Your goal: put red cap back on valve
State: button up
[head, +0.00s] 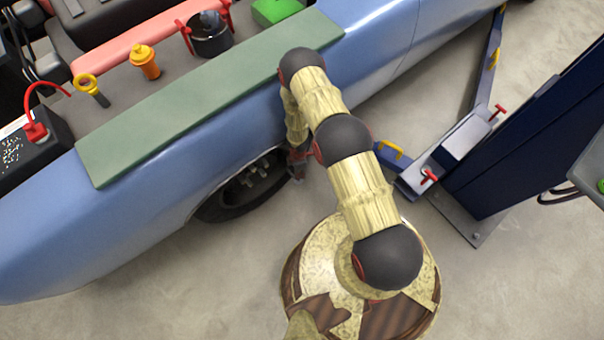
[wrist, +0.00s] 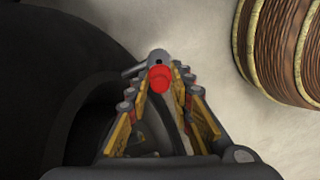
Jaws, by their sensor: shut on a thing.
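My gripper (wrist: 160,88) is shut on the small red cap (wrist: 160,78), which sits between its fingertips in the wrist view. Just beyond the cap is a small grey part with a dark opening, seemingly the valve (wrist: 158,56), with a thin stem reaching left towards the black tyre (wrist: 85,50). The cap overlaps the valve's near edge in the picture; I cannot tell whether they touch. In the head view my gripper (head: 297,164) is low beside the car's wheel (head: 247,187), partly behind my arm. The cap and valve are not distinguishable there.
The blue car body (head: 130,220) rises over the wheel, with a green mat (head: 200,105) on its fender. A lift arm (head: 395,160) and dark blue post (head: 520,140) stand to the right. Bare floor (head: 180,310) lies in front of the car.

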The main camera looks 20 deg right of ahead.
jog(key=shift+w+a, duration=0.1)
jog(key=shift+f+b, duration=2.55)
jog(key=shift+f, duration=0.65)
jog(key=shift+f, duration=0.1)
jog(key=o, duration=0.8)
jog(key=shift+o, duration=1.2)
jog(key=shift+o, duration=1.4)
jog(key=shift+r, duration=0.2)
